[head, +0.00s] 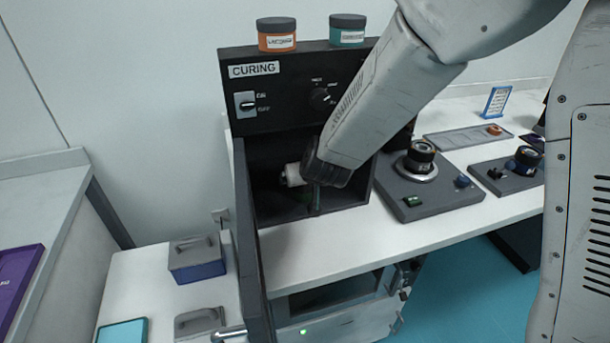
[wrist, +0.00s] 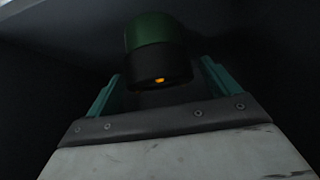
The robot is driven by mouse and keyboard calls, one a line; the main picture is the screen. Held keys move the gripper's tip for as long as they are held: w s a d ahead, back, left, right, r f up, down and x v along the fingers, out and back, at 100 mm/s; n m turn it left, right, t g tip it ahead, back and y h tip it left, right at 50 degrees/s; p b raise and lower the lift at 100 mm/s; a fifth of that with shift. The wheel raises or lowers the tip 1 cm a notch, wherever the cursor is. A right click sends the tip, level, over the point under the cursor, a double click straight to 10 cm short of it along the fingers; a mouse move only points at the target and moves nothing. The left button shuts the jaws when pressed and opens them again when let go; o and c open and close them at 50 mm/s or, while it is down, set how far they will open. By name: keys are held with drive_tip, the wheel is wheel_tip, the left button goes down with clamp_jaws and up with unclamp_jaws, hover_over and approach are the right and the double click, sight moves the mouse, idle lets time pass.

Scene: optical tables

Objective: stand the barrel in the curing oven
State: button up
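The curing oven (head: 290,98) is a black box with a "CURING" label on its front panel. Its door (head: 252,245) stands open at the left. My gripper (head: 316,196) is inside the dark chamber, mostly hidden by my wrist. In the wrist view, my gripper (wrist: 162,68) has teal fingers spread apart. The barrel (wrist: 158,50), green with a black end and a small orange mark, shows between them, with a narrow dark gap on each side. It looks close to upright. Its contact with the oven floor cannot be made out.
An orange jar (head: 277,36) and a teal jar (head: 347,32) stand on top of the oven. A grey device (head: 425,188) with a round mount sits just right of the oven. A blue-grey box (head: 196,260) stands left of the open door.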

drive_tip(key=shift+r, duration=0.25)
drive_tip(key=v, duration=1.2)
drive_tip(key=s+d+r+g+y, duration=0.3)
drive_tip(key=s+d+r, duration=0.4)
drive_tip(key=s+r, duration=0.15)
drive_tip(key=s+d+m+g+h, duration=0.3)
drive_tip(key=s+d+g+h, duration=0.1)
drive_tip(key=s+d, duration=1.2)
drive_tip(key=shift+s+d+f+h, duration=0.2)
drive_tip(key=shift+s+h, duration=0.2)
drive_tip(key=shift+h, duration=0.3)
drive_tip(key=shift+c, duration=0.4)
